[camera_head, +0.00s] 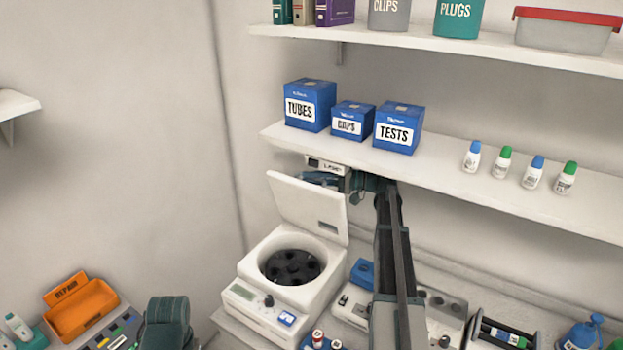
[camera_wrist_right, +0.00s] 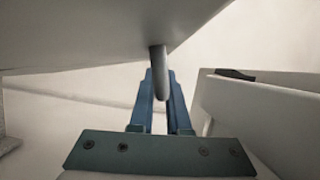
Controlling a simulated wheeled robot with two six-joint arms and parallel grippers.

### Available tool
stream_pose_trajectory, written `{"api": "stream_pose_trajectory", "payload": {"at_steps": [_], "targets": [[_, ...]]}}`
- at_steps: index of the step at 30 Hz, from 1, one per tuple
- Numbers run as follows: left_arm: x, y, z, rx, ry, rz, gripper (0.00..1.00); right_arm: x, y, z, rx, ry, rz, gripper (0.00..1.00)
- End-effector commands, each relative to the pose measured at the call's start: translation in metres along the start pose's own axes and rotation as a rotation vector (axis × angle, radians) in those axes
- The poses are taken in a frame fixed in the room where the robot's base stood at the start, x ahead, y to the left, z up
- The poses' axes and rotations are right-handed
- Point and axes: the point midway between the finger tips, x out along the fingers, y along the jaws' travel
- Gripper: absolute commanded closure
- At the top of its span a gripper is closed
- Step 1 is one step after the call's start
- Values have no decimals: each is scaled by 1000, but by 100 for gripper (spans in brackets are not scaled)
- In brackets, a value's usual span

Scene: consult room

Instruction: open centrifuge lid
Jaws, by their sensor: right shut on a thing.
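The white centrifuge (camera_head: 262,316) stands on the bench in the head view. Its lid (camera_head: 308,208) is raised, tilted up and back, and the round bowl with the black rotor (camera_head: 292,267) is exposed. My right arm reaches up past the centrifuge's right side, and my right gripper (camera_head: 322,178) is behind the lid's upper edge, partly hidden by it. In the right wrist view, the blue fingers of my right gripper (camera_wrist_right: 160,97) are shut on a slim grey handle (camera_wrist_right: 158,70) below a pale surface.
A shelf (camera_head: 450,175) with blue boxes (camera_head: 352,120) and several small bottles hangs close above my right gripper. Right of the centrifuge, the bench holds equipment and a dark rack (camera_head: 500,337). An orange bin (camera_head: 80,310) is at the lower left.

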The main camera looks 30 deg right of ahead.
Motion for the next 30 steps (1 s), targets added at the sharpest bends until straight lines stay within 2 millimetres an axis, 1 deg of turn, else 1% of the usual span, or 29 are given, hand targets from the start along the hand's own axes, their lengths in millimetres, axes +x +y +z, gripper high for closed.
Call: {"api": "stream_pose_trajectory", "payload": {"at_steps": [2, 6, 8, 9, 16, 17, 21, 22, 30], "targets": [[0, 0, 0, 0, 0, 0, 100, -3, 1, -7, 0, 0, 2, 100], [1, 0, 0, 0, 0, 0, 100, -11, 4, -29, 0, 2, 2, 100], [2, 0, 0, 0, 0, 0, 100, -15, 6, -36, 0, 2, 2, 100], [2, 0, 0, 0, 0, 0, 100, -16, 6, -38, 0, 2, 2, 100], [2, 0, 0, 0, 0, 0, 100, -15, 6, -35, -1, 1, 2, 100], [2, 0, 0, 0, 0, 0, 100, -15, 6, -35, -1, 1, 2, 83], [2, 0, 0, 0, 0, 0, 100, -15, 6, -35, 0, 0, 2, 58], [2, 0, 0, 0, 0, 0, 100, -15, 6, -35, 0, 0, 1, 55], [2, 0, 0, 0, 0, 0, 100, -15, 5, -35, 0, 0, 1, 55]]}}
